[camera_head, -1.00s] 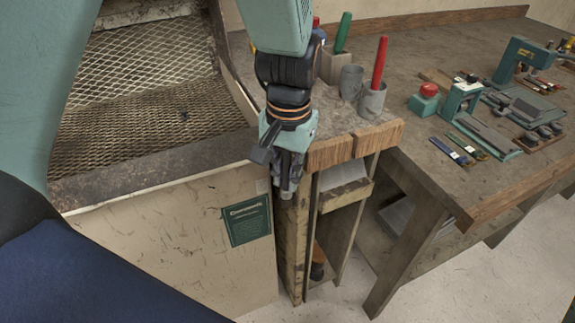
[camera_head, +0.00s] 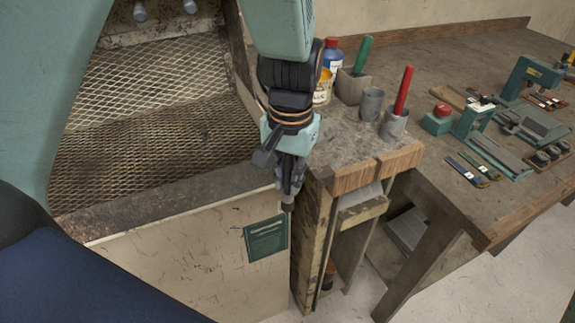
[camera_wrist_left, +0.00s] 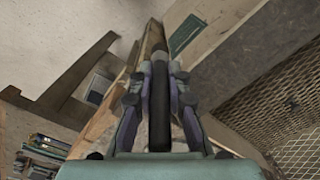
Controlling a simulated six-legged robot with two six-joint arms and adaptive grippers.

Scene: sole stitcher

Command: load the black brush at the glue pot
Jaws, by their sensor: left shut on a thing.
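My left gripper (camera_head: 290,180) points down in front of the stand at the bench's left end. It is shut on the black brush, whose dark handle (camera_wrist_left: 159,105) runs between the fingers in the left wrist view. A short grey end (camera_head: 288,207) sticks out below the fingers in the head view. A pale pot with a yellow label (camera_head: 322,92), possibly the glue pot, is partly hidden behind my left wrist. Two grey cups stand to its right: one looks empty (camera_head: 371,103), and one (camera_head: 394,124) holds a red-handled tool (camera_head: 403,90). My right gripper is not in view.
A blue bottle with a red cap (camera_head: 332,58) and a block holding a green-handled tool (camera_head: 353,87) stand behind. A mesh-lined booth (camera_head: 150,130) is at left. The stand's wooden front edge (camera_head: 375,168) is close. Stitching machines and tools fill the right bench.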

